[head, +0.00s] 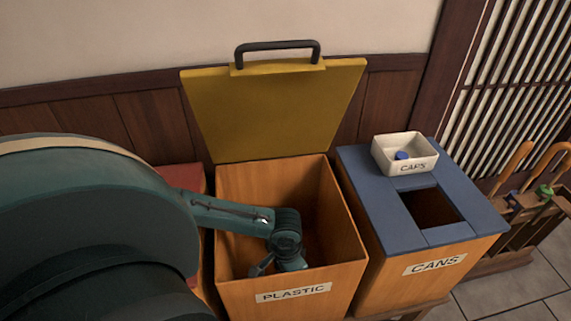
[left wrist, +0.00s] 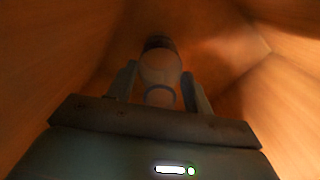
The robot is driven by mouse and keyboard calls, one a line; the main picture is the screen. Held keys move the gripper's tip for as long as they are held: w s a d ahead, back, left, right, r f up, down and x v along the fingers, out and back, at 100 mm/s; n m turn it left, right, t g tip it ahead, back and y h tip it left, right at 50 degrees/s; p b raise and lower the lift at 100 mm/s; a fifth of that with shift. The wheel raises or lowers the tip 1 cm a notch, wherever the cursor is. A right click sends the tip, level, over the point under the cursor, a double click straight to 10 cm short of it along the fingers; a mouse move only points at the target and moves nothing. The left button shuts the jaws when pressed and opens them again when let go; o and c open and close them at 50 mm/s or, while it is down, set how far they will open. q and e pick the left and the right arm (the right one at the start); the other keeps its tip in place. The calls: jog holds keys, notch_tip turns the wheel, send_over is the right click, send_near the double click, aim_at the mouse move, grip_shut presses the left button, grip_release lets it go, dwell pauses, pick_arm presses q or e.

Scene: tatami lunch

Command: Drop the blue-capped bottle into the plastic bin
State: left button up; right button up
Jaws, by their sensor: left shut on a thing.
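The plastic bin (head: 341,226) is a wooden box labelled PLASTIC, with its yellow lid (head: 270,112) raised at the back. My left arm reaches in over its left side, and my left gripper (head: 264,268) is inside the opening, partly hidden by the front wall. In the left wrist view the gripper (left wrist: 160,80) is shut on a pale bottle (left wrist: 159,67), with the bin's wooden walls around it. The bottle's far end is dark, and I cannot make out a blue cap on it. The bottle is hidden in the head view. My right gripper is not in view.
A blue-topped cans bin (head: 462,235) with a square opening stands to the right. On it sits a white CAPS tray (head: 425,163) holding a small blue cap (head: 402,155). A red-topped box (head: 182,178) stands left, behind my arm. A rack (head: 545,205) stands far right.

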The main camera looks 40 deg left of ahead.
pick_arm(q)
jog(key=shift+f, duration=0.25)
jog(key=o, duration=1.2)
jog(key=shift+r, duration=0.25)
notch_tip(320, 180, up, 13)
jog(key=p, duration=0.4)
jog(key=shift+f+p, duration=0.15)
jog(key=shift+p, duration=0.15)
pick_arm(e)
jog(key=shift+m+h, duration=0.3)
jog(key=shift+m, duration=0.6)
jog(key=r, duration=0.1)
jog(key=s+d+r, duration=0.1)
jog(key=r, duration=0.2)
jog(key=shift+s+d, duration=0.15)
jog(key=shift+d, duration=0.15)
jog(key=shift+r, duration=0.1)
